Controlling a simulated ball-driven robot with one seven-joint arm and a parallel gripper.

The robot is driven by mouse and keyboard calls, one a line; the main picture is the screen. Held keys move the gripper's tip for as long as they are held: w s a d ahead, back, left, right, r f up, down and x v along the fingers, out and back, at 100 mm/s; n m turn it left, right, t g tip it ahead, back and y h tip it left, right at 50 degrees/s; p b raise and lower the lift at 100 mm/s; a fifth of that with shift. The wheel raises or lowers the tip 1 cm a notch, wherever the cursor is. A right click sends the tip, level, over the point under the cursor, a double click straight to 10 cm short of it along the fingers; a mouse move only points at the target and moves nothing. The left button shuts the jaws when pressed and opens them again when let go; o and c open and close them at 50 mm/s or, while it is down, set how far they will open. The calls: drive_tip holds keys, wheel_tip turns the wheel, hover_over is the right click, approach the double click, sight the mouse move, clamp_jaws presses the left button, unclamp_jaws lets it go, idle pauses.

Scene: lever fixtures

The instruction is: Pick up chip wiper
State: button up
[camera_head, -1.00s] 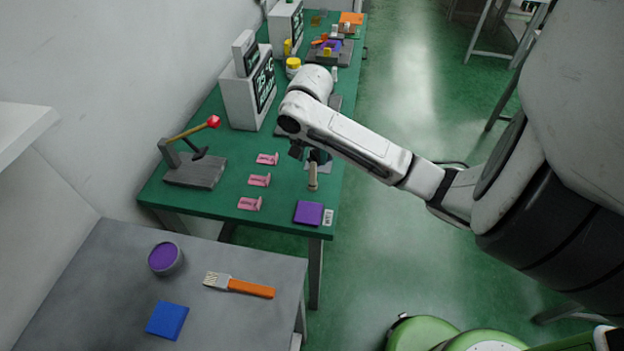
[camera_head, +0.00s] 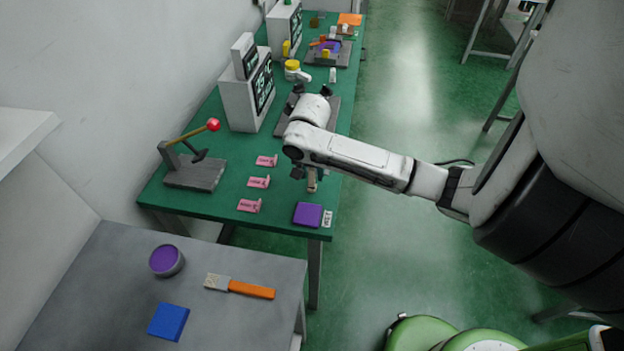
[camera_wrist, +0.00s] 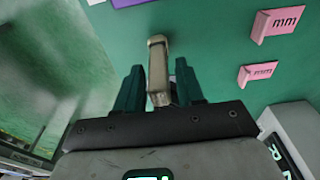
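A tan upright piece (camera_head: 311,181), which may be the chip wiper, stands near the right edge of the green table, partly hidden by my arm. In the wrist view the tan piece (camera_wrist: 157,65) has a bent top and reaches between the two teal fingers of my gripper (camera_wrist: 157,84). The fingers are apart, with a visible gap on each side of the piece, so my gripper is open around it. In the head view my gripper (camera_head: 304,173) is low beside the piece and mostly hidden. The piece's lower part is hidden.
Several pink tags (camera_head: 259,182) lie left of my gripper. A purple block (camera_head: 308,214) is in front. A lever fixture (camera_head: 195,173) stands further left and a white display box (camera_head: 247,98) behind. A grey table (camera_head: 219,322) holds an orange-handled brush (camera_head: 245,287).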

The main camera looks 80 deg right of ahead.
clamp_jaws()
drive_tip(key=shift+r, duration=0.1)
drive_tip(key=shift+r, duration=0.55)
drive_tip(key=s+a+r, duration=0.9)
drive_tip(key=s+r, duration=0.1)
drive_tip(key=r, duration=0.1)
drive_tip(key=shift+a+r+p, duration=0.35)
drive_tip(key=shift+a+p, duration=0.05)
drive_tip(key=shift+p, duration=0.05)
